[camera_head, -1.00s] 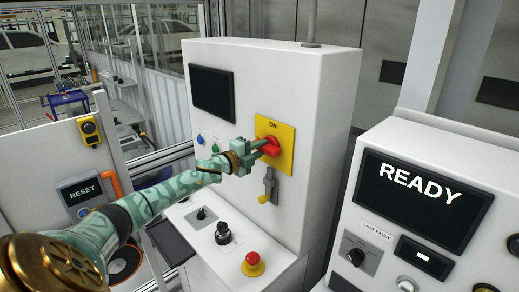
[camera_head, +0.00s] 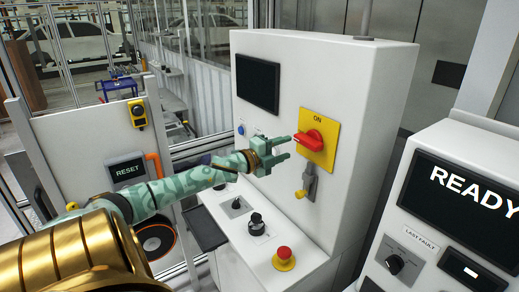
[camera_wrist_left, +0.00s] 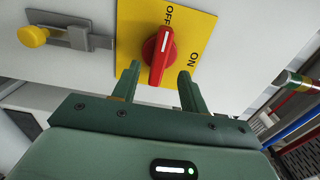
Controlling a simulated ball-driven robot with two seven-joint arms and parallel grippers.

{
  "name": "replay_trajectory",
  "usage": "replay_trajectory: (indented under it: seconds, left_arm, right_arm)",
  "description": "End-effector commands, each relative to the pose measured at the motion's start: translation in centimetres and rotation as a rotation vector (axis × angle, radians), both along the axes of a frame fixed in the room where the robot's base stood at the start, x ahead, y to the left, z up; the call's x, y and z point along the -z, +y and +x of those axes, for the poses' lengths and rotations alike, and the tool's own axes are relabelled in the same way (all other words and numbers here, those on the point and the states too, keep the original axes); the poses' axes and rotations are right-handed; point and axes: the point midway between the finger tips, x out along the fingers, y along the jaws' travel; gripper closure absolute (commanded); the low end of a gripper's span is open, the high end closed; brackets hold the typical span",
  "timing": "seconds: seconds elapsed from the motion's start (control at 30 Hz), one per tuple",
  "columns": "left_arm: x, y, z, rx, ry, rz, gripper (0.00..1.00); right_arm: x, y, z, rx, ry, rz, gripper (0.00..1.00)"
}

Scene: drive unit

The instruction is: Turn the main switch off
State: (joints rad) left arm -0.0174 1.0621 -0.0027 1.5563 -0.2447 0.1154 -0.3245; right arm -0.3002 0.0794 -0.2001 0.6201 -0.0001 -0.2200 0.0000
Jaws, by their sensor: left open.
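The main switch is a red rotary handle (camera_head: 309,141) on a yellow plate (camera_head: 318,157) marked ON at its top, on the white cabinet's front. In the left wrist view the red handle (camera_wrist_left: 160,55) has a white line that points toward the word OFF; ON is at the right. My left gripper (camera_head: 289,147) is open and empty, just left of the handle in the head view. In the wrist view its fingers (camera_wrist_left: 159,72) stand on either side of the handle's near end; touch cannot be seen. My right gripper is not in view.
A hasp with a yellow knob (camera_head: 302,191) sits below the plate. A red emergency button (camera_head: 284,257) and black knob (camera_head: 256,224) stand on the ledge below. A READY panel (camera_head: 462,194) is at the right, a RESET panel (camera_head: 127,171) at the left.

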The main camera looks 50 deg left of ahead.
Motion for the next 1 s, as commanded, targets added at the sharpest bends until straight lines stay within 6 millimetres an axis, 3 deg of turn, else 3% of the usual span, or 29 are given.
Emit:
replay_trajectory:
  seconds: [0.3,0.5,1.0]
  left_arm:
    - [0.1,0.5,-5.6,0.0,0.003,-0.001,0.56]
    - [0.0,0.7,-8.0,0.0,0.001,-0.001,0.56]
    - [-0.1,0.8,-8.9,-0.001,-0.001,0.0,0.56]
  right_arm:
    - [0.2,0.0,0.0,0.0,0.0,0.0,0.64]
    - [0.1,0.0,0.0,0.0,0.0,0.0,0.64]
    - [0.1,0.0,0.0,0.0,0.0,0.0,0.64]
